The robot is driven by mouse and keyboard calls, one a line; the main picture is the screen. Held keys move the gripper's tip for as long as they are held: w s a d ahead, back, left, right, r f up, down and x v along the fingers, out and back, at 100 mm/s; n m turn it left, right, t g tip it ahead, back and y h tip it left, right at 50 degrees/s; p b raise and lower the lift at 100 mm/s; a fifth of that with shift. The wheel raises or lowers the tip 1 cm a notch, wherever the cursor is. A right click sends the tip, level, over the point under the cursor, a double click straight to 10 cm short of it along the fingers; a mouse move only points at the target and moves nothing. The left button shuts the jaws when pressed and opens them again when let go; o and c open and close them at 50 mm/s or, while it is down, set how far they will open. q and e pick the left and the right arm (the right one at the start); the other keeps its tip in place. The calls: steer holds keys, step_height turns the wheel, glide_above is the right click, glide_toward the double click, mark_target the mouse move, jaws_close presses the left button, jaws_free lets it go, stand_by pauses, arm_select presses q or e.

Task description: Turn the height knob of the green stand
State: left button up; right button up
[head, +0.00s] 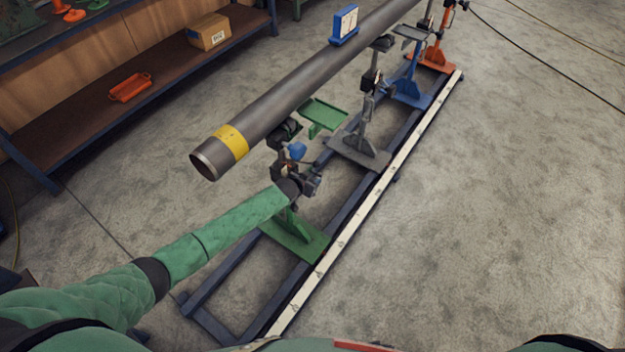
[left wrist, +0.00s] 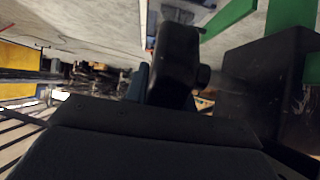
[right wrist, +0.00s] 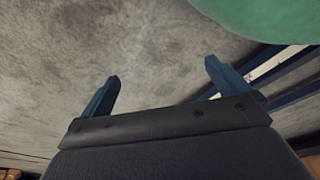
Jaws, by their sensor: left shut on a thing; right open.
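The green stand shows in the head view with its flat green base (head: 297,240) on the dark rail frame. Its upper part is under the near end of the grey pipe (head: 285,95). My left gripper (head: 298,165) is at the stand's post, below the pipe, and is shut on the height knob, which the gripper mostly hides. In the left wrist view a dark knob-like part (left wrist: 178,62) is close in front of the gripper, with green stand parts (left wrist: 232,14) beyond it. My right gripper (right wrist: 160,95) is open and empty over the floor.
A grey stand (head: 362,150), a blue stand (head: 407,92) and an orange stand (head: 434,58) line the rail farther back. A bench with a cardboard box (head: 208,32) and an orange tray (head: 130,87) stands at left.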

arm_select(q)
steer(key=o, duration=1)
arm_select(e)
steer(key=shift+d, duration=0.1)
arm_select(q)
steer(key=shift+s+a+r, duration=0.15)
steer(key=shift+s+a, duration=0.15)
steer(key=shift+s, duration=0.1)
steer(key=b+v, duration=0.2)
steer(key=v, duration=0.3)
steer(key=shift+s+a+r, duration=0.4)
steer(key=shift+s+r, duration=0.15)
steer(key=shift+r, duration=0.05)
arm_select(e)
steer(key=shift+w+a+r, duration=0.35)
steer(key=shift+w+r, duration=0.05)
steer(key=shift+r, duration=0.2)
steer(key=shift+w+a+r, duration=0.35)
steer(key=shift+a+r, duration=0.05)
steer(key=shift+r, duration=0.2)
steer(key=shift+w+a+r, duration=0.35)
steer(key=shift+w+r, duration=0.05)
steer(key=shift+r, duration=0.2)
